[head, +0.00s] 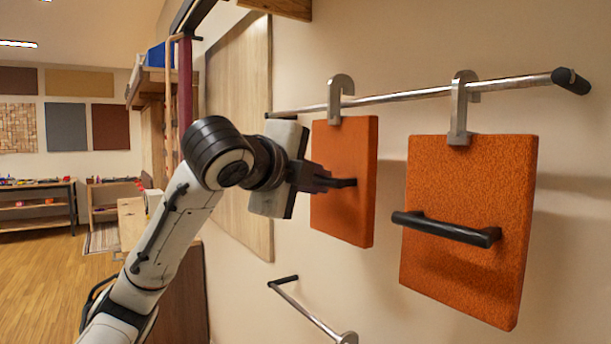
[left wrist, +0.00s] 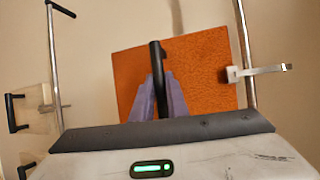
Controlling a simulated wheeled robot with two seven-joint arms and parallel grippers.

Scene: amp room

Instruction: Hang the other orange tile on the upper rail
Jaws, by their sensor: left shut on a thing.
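One orange tile (head: 345,180) has a metal hook (head: 340,92) on top and a black bar handle (head: 343,183). My left gripper (head: 330,181) is shut on that handle, as the left wrist view (left wrist: 161,98) also shows. The tile is upright, and its hook is at the upper rail (head: 400,97), crossing it in both views. I cannot tell whether the hook bears on the rail. The other orange tile (head: 468,190) hangs from the upper rail by its hook (head: 461,105), to the right and apart from the first. My right gripper is not in view.
A lower rail (head: 305,313) runs along the wall below the tiles. A pale wooden panel (head: 240,100) is on the wall behind my left arm. In the left wrist view, a pale piece with a black handle (left wrist: 12,113) is at the left edge. Shelves (head: 40,205) stand far left.

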